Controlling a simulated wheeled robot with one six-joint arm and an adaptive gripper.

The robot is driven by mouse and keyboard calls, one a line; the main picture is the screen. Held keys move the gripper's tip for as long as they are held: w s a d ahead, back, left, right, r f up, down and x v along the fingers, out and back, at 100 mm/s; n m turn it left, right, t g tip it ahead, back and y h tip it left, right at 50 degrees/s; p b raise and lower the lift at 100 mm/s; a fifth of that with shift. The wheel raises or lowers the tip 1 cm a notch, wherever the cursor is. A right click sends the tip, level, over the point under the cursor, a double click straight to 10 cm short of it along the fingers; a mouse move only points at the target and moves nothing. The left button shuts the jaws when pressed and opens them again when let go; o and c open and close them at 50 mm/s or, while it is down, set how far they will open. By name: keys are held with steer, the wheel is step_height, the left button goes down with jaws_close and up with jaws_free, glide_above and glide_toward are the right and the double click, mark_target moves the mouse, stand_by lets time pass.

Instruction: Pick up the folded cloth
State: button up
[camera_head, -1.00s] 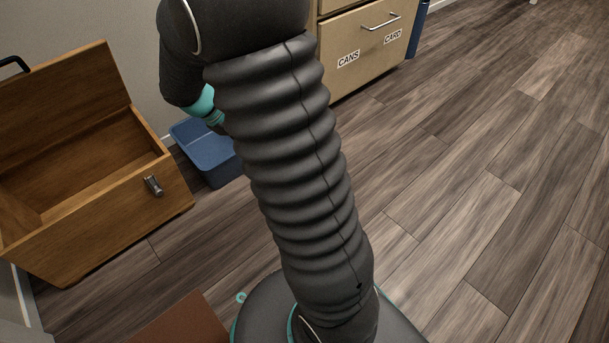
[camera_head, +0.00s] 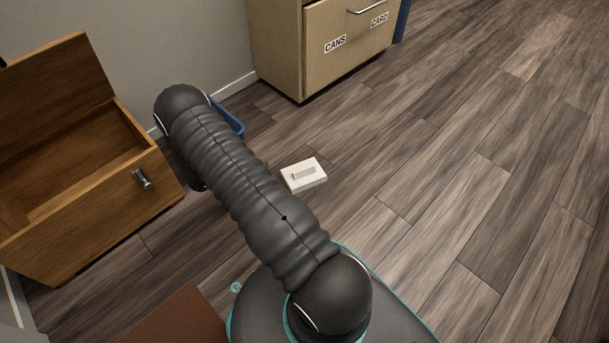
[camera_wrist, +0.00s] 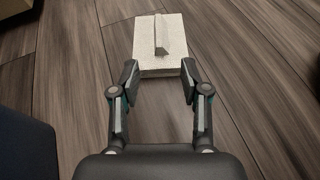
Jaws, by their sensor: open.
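A flat, off-white rectangular thing that looks like the folded cloth (camera_head: 303,170) lies on the wooden floor, right of my arm in the head view. In the wrist view the cloth (camera_wrist: 175,67) is at the upper middle, just ahead of my gripper (camera_wrist: 159,76). The gripper is open and empty, with its two fingers spread on either side of the cloth's near edge. I cannot tell whether the fingertips touch it or how high they are. The head view hides the gripper behind my arm.
An open wooden chest (camera_head: 95,207) stands at the left. A blue bin (camera_head: 228,117) is partly hidden behind my arm. A cabinet with drawers labelled CANS and CARD (camera_head: 340,58) stands at the back. The floor (camera_head: 460,170) to the right is clear.

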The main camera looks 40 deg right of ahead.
steer(key=f, duration=0.1)
glide_toward(303, 170)
steer(key=shift+f+b+x, duration=0.2)
steer(key=shift+b+x, duration=0.15)
steer(key=shift+x, duration=0.65)
steer(key=shift+b+x, duration=0.35)
steer(key=shift+x, duration=2.8)
steer(key=shift+w+r, duration=0.1)
steer(key=shift+r, duration=0.05)
jaws_close()
